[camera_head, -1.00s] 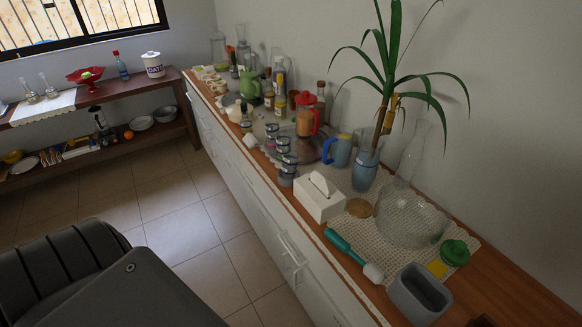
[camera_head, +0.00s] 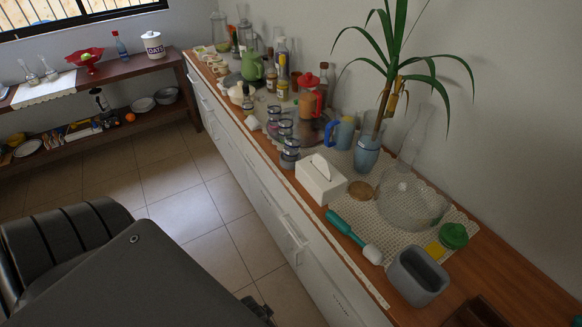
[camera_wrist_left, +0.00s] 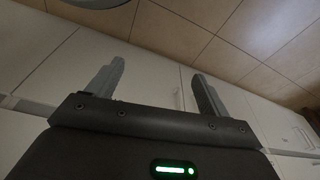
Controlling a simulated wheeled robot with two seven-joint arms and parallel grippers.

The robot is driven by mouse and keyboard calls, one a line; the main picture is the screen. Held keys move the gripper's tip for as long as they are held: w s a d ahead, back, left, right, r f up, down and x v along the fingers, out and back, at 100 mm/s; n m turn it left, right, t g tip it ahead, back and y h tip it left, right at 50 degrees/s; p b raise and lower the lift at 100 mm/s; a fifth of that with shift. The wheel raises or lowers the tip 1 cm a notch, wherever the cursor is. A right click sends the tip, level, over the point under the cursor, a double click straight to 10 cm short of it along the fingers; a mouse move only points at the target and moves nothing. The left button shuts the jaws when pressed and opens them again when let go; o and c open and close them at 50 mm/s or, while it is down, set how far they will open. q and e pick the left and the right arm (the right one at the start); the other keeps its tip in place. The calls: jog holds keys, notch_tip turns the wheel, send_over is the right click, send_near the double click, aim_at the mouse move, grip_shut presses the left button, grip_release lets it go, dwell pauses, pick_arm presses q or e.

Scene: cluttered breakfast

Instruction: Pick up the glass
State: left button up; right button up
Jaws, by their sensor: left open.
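Several clear glass things stand on the long counter, and I cannot tell which is the task's glass. A wide clear glass vessel with a tall neck (camera_head: 412,207) stands near, on the lace mat. A tall clear jar (camera_head: 219,30) stands at the far end. A blue-tinted glass (camera_head: 367,155) holds the plant. My left gripper (camera_wrist_left: 157,80) is open, with nothing between its fingers; white cabinet fronts show beyond them in the left wrist view. In the head view my left arm is at the lower left, apart from the counter things. My right gripper is not in view.
A tissue box (camera_head: 320,181), a teal-handled brush (camera_head: 352,235), a grey container (camera_head: 417,277) and a green-lidded jar (camera_head: 453,236) crowd the counter's near part. A blue mug (camera_head: 343,133) stands behind. The tiled floor (camera_head: 190,190) beside the cabinets is clear.

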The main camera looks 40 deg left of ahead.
pick_arm(q)
jog(key=w+r+t, duration=0.1)
jog(key=w+r, duration=0.1)
jog(key=r, duration=0.6)
jog(key=w+r, duration=0.3)
jog(key=r, duration=0.4)
jog(key=n+t+y, duration=0.3)
jog(key=n+t, duration=0.1)
jog(key=t, duration=0.6)
send_near(290, 145)
jog(key=p+x, duration=0.1)
jog(key=x, duration=0.5)
jog(key=shift+s+a+f, duration=0.15)
jog(key=shift+w+p, duration=0.35)
jog(key=shift+w, duration=0.05)
jog(key=shift+p+x, duration=0.35)
jog(key=shift+x, duration=1.85)
jog(key=shift+c, duration=0.2)
